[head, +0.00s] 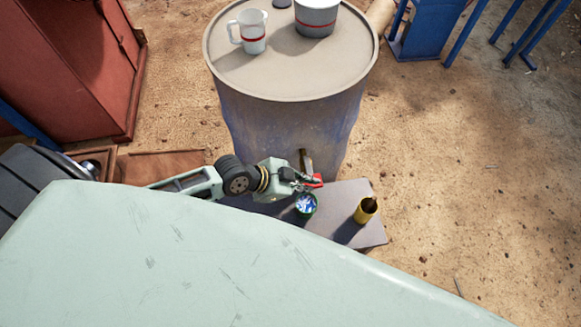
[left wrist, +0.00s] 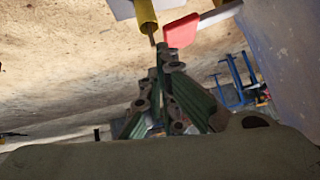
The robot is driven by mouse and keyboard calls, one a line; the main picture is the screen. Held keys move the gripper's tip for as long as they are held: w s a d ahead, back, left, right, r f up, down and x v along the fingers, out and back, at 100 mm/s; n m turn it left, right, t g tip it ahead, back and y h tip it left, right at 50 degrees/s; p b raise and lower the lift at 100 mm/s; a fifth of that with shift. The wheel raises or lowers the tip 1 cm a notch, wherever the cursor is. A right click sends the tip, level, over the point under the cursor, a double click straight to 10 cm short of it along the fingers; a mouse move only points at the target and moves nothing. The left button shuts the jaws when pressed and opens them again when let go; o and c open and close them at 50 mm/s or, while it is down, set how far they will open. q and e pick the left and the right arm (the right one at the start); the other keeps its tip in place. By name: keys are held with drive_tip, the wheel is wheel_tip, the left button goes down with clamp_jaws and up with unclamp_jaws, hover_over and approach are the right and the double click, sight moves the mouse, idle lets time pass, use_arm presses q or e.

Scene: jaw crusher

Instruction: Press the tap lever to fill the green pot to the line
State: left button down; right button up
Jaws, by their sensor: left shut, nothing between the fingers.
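A rusty drum (head: 290,125) carries a tap (head: 304,160) low on its front, with a red lever (head: 315,181). The green pot (head: 306,214) stands below the tap on a low board; its inside looks blue and white, and I cannot read its line or level. My left gripper (head: 302,182) is shut and empty, close to the red lever and above the green pot. In the left wrist view the shut fingertips (left wrist: 162,48) are just below the red lever (left wrist: 181,30); I cannot tell whether they touch. My right gripper is out of view.
A yellow pot (head: 366,210) stands right of the green one on the board (head: 372,238). A white jug (head: 251,30) and a grey-white pot (head: 316,17) stand on the drum. A red metal box (head: 70,80) is at left. Sandy ground lies open at right.

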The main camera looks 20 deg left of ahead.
use_arm(q)
drive_tip(key=shift+v, duration=2.75)
drive_tip(key=shift+w, duration=0.1)
